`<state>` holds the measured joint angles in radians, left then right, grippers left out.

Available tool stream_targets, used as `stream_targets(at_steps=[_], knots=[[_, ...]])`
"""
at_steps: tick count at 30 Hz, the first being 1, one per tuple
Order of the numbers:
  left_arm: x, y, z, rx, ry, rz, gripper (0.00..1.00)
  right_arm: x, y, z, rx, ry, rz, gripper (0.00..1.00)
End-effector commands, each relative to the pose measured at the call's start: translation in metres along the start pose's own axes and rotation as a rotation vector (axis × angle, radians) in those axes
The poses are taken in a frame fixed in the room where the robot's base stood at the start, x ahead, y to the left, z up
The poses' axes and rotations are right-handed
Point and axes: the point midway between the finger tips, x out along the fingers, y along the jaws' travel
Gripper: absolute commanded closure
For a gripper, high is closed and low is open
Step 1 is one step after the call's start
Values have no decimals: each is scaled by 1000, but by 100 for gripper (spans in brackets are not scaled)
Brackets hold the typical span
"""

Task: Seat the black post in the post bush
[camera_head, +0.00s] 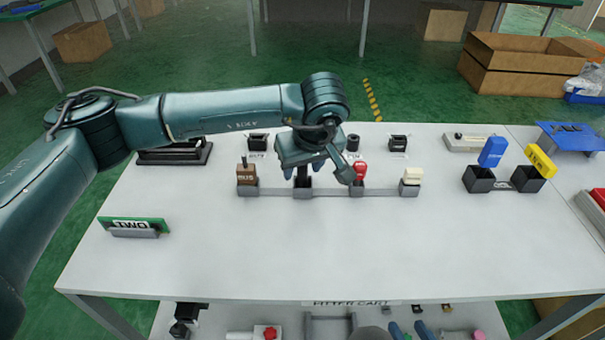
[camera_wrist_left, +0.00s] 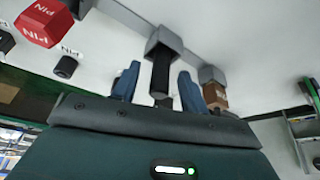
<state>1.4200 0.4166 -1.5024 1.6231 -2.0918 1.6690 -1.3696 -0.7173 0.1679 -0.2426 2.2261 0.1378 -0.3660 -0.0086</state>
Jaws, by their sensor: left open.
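The black post (camera_head: 303,177) stands upright in a grey holder (camera_head: 303,193) on the white table. My left gripper (camera_head: 307,172) is directly over it, fingers pointing down. In the left wrist view the post (camera_wrist_left: 161,75) lies between the two open blue fingers (camera_wrist_left: 159,88), with a gap on each side. Its base is in the grey holder (camera_wrist_left: 165,41). Several small black bushes stand in a row behind, among them one at left (camera_head: 258,142), one in the middle (camera_head: 352,143) and one at right (camera_head: 398,143). I cannot tell which is the post bush; my gripper hides part of that row.
A brown block (camera_head: 247,174), a red pin (camera_head: 360,173) and a cream block (camera_head: 411,176) stand in holders beside the post. Black boxes with a blue tag (camera_head: 493,151) and a yellow tag (camera_head: 540,160) are at right.

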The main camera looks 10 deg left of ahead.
Motion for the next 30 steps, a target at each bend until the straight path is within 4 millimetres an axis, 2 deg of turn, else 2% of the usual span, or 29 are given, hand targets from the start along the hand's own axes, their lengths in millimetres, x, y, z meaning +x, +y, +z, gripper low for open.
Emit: stream_targets(at_steps=[3,10,26,30], knots=[[9,0,0,-1,0,-1,56,1,0,-2,0,3,-1,64],[10,0,0,0,1,0,56,2,0,-2,0,2,-1,64],[10,0,0,0,1,1,99,2,0,-1,0,1,-1,64],[10,0,-1,0,1,1,100,1,0,-1,0,0,-1,64]])
